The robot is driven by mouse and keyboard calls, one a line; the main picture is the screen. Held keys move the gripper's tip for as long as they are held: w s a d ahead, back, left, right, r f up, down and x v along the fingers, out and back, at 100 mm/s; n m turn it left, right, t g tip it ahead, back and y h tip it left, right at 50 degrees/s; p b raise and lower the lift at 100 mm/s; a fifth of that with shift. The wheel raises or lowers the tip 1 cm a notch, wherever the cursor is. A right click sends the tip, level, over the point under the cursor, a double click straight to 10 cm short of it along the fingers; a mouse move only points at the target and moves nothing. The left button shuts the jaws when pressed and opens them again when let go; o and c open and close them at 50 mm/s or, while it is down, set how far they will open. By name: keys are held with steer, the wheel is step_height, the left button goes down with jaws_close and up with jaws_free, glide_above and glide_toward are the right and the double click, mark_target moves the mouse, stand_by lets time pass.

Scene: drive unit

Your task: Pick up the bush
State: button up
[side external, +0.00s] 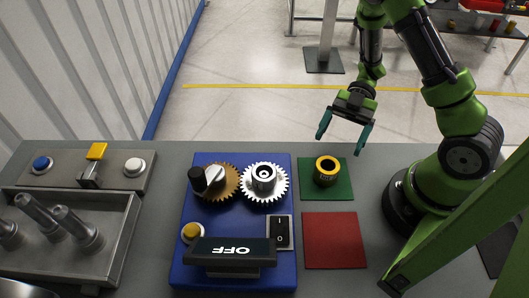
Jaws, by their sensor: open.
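The bush is most likely the short yellow-topped ring-shaped part (326,171) standing upright on the green square mat (340,191). A dark hole shows in its top. My gripper (343,137) is open and empty, with its two teal fingers apart. In the picture it is just above and slightly right of the yellow part, and it looks raised above the table and not touching it.
A blue drive unit base (188,262) left of the mat carries a brown gear (226,183), a white gear (280,184) and an OFF display (232,251). A bare red mat (334,240) lies in front. A metal tray (112,262) with grey pegs stands at left.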

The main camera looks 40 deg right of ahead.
mark_target(330, 160)
steer(key=shift+x, duration=3.2)
steer(key=shift+s+r, duration=0.1)
steer(key=shift+c, duration=0.2)
steer(key=c, duration=1.5)
steer(key=shift+r, duration=0.15)
